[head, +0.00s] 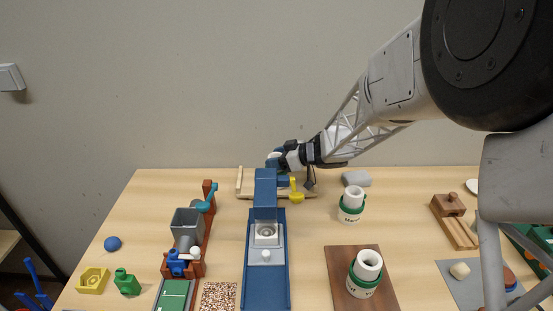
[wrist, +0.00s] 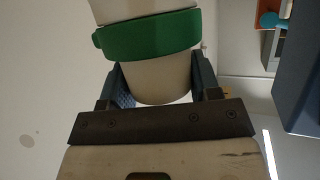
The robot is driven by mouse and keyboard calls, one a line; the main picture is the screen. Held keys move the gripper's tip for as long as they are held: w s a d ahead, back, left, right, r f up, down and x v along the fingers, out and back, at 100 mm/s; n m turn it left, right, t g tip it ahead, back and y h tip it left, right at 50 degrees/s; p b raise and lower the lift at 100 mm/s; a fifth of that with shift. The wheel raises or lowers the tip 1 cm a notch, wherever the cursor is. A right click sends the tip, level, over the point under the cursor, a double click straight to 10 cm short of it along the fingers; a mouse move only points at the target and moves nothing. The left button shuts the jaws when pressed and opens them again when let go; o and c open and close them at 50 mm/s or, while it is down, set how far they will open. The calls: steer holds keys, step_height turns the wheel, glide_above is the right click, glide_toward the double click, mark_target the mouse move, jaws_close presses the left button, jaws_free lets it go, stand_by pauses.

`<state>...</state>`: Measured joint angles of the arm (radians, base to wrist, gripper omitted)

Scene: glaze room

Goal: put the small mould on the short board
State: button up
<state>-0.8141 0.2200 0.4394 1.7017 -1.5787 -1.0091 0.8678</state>
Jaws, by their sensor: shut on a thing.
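My gripper (wrist: 158,82) is shut on a white mould with a green band (wrist: 150,37), its fingers on either side of the pale body. In the head view my gripper (head: 277,160) is at the back of the table, behind the blue press, and the held mould is mostly hidden. A white mould with a green band (head: 351,206) stands at the middle right. Another (head: 364,276) stands on a dark brown board (head: 341,262) at the front. A pale wooden board or frame (head: 244,186) lies at the back, partly hidden; which board is the short one is unclear.
The tall blue press (head: 265,195) stands just in front of my gripper. A yellow object (head: 296,193) and a grey block (head: 356,179) are near it. A grey hopper machine (head: 187,223) stands to the left. A wooden box (head: 449,206) stands right. The table's back left is clear.

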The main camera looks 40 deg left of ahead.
steer(key=o, duration=1.4)
steer(key=shift+f, duration=0.15)
steer(key=shift+r, duration=0.2)
steer(key=v, duration=0.7)
steer(key=shift+w+d, duration=0.1)
steer(key=shift+d, duration=0.1)
